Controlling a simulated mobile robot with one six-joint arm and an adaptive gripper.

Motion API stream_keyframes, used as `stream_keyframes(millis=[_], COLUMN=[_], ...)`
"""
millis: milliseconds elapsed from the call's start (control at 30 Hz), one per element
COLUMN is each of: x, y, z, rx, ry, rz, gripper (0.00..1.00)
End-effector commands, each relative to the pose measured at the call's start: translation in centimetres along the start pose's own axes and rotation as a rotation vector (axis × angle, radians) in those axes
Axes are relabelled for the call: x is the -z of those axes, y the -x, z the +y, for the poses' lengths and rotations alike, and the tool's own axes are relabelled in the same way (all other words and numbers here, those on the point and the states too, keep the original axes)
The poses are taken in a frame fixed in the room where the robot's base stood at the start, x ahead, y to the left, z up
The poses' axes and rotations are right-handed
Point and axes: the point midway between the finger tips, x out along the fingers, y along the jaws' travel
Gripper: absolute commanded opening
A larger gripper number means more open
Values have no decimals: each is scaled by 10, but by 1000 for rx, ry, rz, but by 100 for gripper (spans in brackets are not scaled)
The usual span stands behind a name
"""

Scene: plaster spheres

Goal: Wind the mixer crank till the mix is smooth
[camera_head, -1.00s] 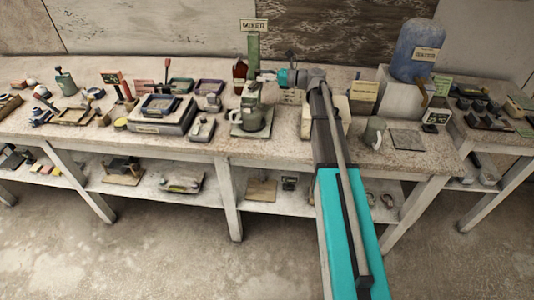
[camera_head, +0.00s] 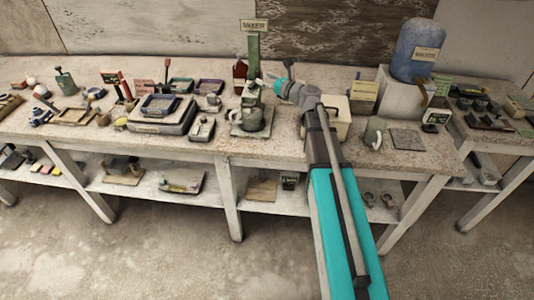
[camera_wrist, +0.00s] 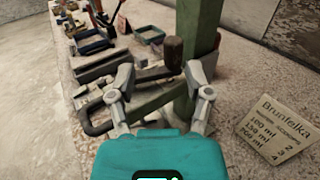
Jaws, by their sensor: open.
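The mixer (camera_head: 253,50) is a green post at the back of the bench, with a sign on top. A grey-green pot (camera_head: 253,117) stands in front of it. In the wrist view the green post (camera_wrist: 205,28) rises just beyond my gripper (camera_wrist: 160,75). A brown crank grip (camera_wrist: 174,52) stands upright near my right fingertip, between the spread fingers. I cannot tell whether it touches a finger. A green bar (camera_wrist: 150,105) crosses below the fingers. The inside of the pot and its mix are not visible. In the head view my fingers are small and unclear beside the post.
A card with amounts (camera_wrist: 275,125) stands right of the post. A blue jug (camera_head: 418,48) sits on a block farther right. Trays (camera_head: 165,105) and small tools crowd the bench to the left. A flat grey plate (camera_head: 407,139) lies near the right front.

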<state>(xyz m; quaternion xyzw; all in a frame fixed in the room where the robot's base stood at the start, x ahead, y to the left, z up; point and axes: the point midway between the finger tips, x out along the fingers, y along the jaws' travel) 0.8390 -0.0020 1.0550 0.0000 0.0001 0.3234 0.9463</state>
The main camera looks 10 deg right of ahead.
Motion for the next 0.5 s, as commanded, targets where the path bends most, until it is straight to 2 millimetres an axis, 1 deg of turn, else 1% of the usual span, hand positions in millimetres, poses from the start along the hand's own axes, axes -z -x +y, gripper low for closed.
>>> stream_keyframes(millis=[33,467,500], x=[0,0,0], y=[2,7,12], z=[4,10,10], rx=[22,189,192], ry=[0,0,0], rz=[0,0,0], gripper=[65,65,65])
